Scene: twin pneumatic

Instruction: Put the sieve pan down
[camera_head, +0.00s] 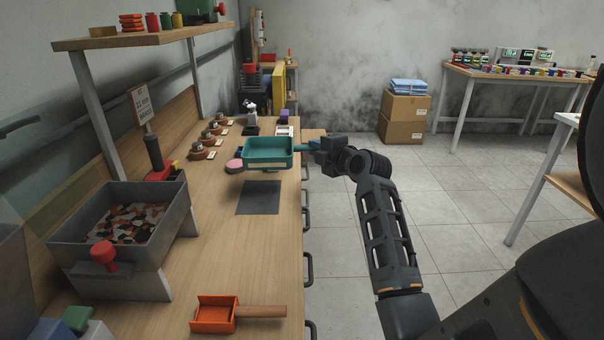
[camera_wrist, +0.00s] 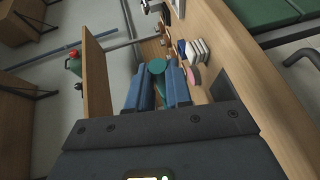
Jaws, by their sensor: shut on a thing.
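The sieve pan is a teal-green rectangular tray (camera_head: 268,152) with a pale label on its front side and a handle pointing right. It appears held above the bench, behind a dark grey square mat (camera_head: 259,197). My gripper (camera_head: 319,146) is shut on its handle at the bench's right edge. In the wrist view, the blue fingers of my gripper (camera_wrist: 159,90) close around the green handle, whose round end (camera_wrist: 156,67) shows between them. The gap between pan and bench top is hard to judge.
A grey bin of mixed chips (camera_head: 130,220) stands front left. An orange scoop (camera_head: 215,314) lies at the front. A pink disc (camera_head: 234,165) sits left of the pan, near several brown round pieces (camera_head: 203,150). A shelf (camera_head: 150,36) overhangs the left. Bench between mat and scoop is clear.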

